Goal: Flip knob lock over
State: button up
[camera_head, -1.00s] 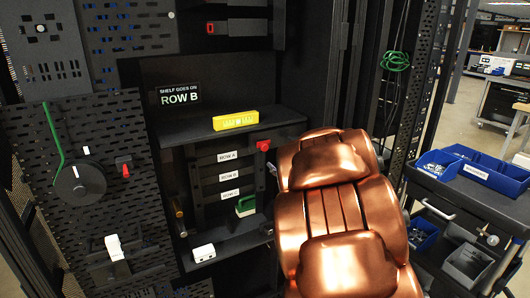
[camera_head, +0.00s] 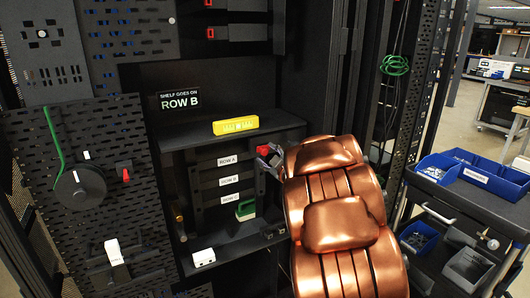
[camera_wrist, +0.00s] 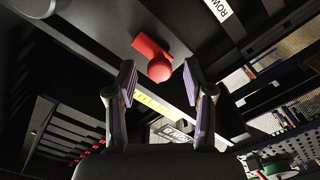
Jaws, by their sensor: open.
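The knob lock is a red round knob on a red base (camera_wrist: 158,68). In the wrist view it lies between and just beyond my two fingertips. In the head view the red knob (camera_head: 263,150) is at the right end of the row A bar, under the shelf edge. My gripper (camera_wrist: 157,80) is open, with one finger on each side of the knob, and I cannot tell whether either finger touches it. In the head view my gripper (camera_head: 271,156) shows beside the knob, partly hidden by my copper-coloured arm.
A shelf (camera_head: 285,119) with a yellow block (camera_head: 236,125) on it is just above the knob. Row labels (camera_head: 228,160) are to the left. A perforated panel with a dial (camera_head: 80,188) stands at far left. A cart with blue bins (camera_head: 487,180) is at right.

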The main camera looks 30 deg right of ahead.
jog(key=shift+w+d, duration=0.1)
jog(key=shift+w, duration=1.05)
grip_shut()
